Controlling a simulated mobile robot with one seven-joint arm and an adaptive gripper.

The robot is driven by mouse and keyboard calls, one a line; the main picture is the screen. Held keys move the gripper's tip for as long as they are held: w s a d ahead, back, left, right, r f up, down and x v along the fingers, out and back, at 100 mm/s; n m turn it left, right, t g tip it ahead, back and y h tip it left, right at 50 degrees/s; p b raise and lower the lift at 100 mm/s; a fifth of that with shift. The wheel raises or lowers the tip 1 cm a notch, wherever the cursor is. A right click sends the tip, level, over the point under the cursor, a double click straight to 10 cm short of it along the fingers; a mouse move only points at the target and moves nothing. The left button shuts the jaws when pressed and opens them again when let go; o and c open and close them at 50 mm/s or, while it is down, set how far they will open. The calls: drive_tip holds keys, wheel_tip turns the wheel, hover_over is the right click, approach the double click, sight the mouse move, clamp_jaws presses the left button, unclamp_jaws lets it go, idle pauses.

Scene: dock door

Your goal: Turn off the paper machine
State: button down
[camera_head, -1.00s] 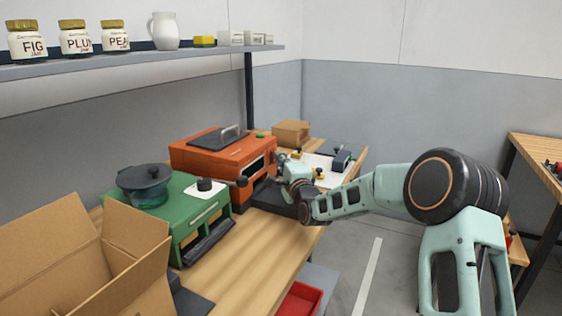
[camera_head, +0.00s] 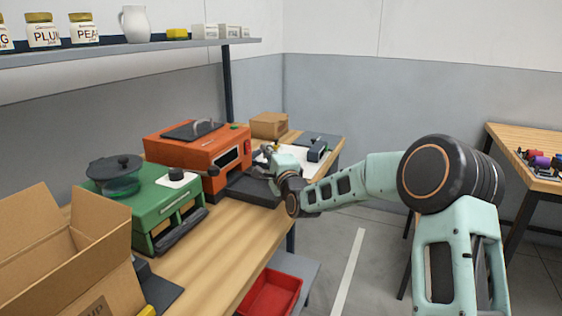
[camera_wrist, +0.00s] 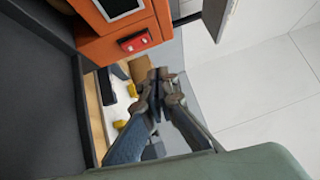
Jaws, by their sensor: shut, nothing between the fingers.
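An orange machine (camera_head: 195,155) stands on the wooden bench in the head view, with a dark lid and handle on top. Its front fills the upper left of the wrist view, with a screen (camera_wrist: 118,7) and a red switch (camera_wrist: 138,41) on an orange face (camera_wrist: 100,48). I cannot tell whether the switch is on or off. No label names it as the paper machine. My gripper (camera_wrist: 160,80) is shut and empty, to the right of and below the switch in the wrist view, apart from it. In the head view my gripper (camera_head: 266,155) is just right of the machine.
A green machine (camera_head: 165,205) with a pot (camera_head: 115,175) stands nearer on the bench, beside an open cardboard box (camera_head: 55,250). A black tray (camera_head: 255,188) sits before the orange machine. A small brown box (camera_head: 269,124) and a white board lie beyond. A red bin (camera_head: 270,293) is below.

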drive_tip(key=v, duration=0.8)
drive_tip(key=shift+s+r, duration=0.3)
drive_tip(key=shift+r, duration=0.45)
